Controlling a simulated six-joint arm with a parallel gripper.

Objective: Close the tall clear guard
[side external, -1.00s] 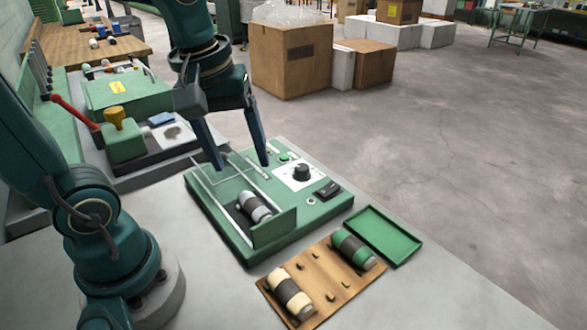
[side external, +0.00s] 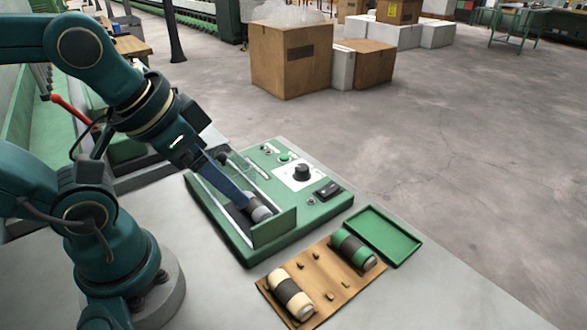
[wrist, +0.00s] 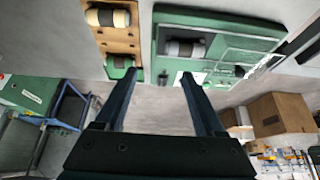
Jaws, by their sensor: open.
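The green machine (side external: 290,215) stands on the grey bench, with a grey-and-black bobbin (side external: 262,213) in its slot behind a low green end plate. The clear guard (side external: 240,163) is hard to make out; a faint see-through panel shows at the machine's far left, partly behind my arm. My gripper (wrist: 146,72) is open, with nothing between its fingers in the wrist view. In the side view one finger (side external: 227,184) reaches down in front of the machine's left side, overlapping the bobbin; I cannot tell whether it touches anything. The machine also shows in the wrist view (wrist: 220,22).
A wooden board (side external: 322,278) holds a cream bobbin (side external: 290,294) and a green bobbin (side external: 353,249), with an empty green tray (side external: 384,235) beside it. The machine's right side carries a black knob (side external: 301,172) and a switch. Cardboard boxes stand on the floor behind.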

